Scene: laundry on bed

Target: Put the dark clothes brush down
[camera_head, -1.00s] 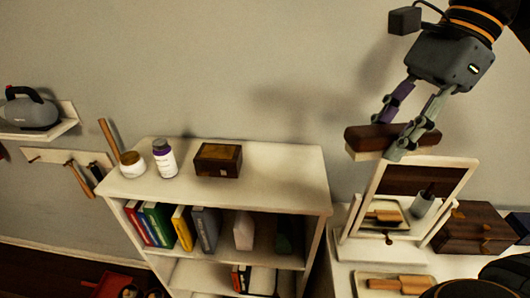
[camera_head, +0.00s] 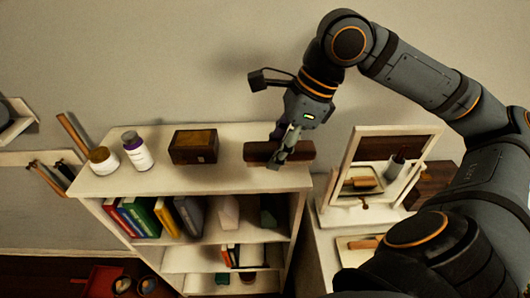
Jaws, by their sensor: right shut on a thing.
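The dark clothes brush (camera_head: 301,151) is a reddish-brown block at the right end of the white bookshelf's top (camera_head: 235,178). My left gripper is not in view.
A dark wooden box (camera_head: 194,146), a white bottle (camera_head: 137,151) and a jar (camera_head: 103,160) stand left on the shelf top. A tilting mirror (camera_head: 390,150) stands on a white table at the right.

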